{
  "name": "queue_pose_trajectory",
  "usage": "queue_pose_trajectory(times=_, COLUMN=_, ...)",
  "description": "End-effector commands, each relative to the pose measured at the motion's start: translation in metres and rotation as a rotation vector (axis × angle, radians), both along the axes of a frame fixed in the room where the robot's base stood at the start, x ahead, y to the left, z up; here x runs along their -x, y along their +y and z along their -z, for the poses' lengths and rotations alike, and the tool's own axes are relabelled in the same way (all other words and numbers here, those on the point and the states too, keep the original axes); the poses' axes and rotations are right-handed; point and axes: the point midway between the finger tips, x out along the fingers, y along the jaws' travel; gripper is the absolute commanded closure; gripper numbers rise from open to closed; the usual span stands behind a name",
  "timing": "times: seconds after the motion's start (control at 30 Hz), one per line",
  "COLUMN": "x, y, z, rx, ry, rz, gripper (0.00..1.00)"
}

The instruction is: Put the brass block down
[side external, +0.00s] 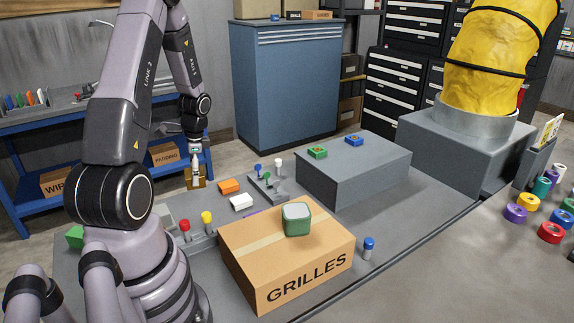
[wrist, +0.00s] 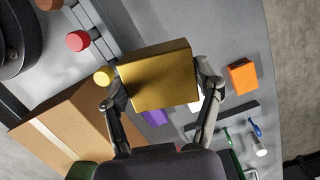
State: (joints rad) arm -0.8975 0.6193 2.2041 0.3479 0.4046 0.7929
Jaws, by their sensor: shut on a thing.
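The brass block (side external: 189,184) is a gold, box-shaped piece near the far left edge of the grey table (side external: 372,222). It fills the middle of the wrist view (wrist: 155,70). My gripper (side external: 196,172) is shut on it, with one finger on each side in the wrist view (wrist: 162,92). The block appears held above the table, and partly covers a purple piece (wrist: 154,118) and a white piece (wrist: 195,104). The exact gap beneath it is hidden.
A GRILLES carton (side external: 250,260) carries a green rounded block (side external: 296,219). An orange block (side external: 229,186), white block (side external: 241,202), and red (side external: 184,226) and yellow (side external: 206,218) knobs stand nearby. A raised grey box (side external: 350,178) holds two small pieces.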

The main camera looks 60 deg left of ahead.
Motion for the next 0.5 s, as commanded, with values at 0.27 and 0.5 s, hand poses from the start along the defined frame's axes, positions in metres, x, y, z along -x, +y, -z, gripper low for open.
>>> queue_pose_trajectory(times=0.27, x=0.0, y=0.001, z=-0.047, rx=-0.002, ry=-0.003, rz=0.0, gripper=0.76)
queue_pose_trajectory(times=0.5, x=-0.036, y=-0.015, z=-0.048, rx=0.008, ry=-0.007, rz=0.234, gripper=0.76)
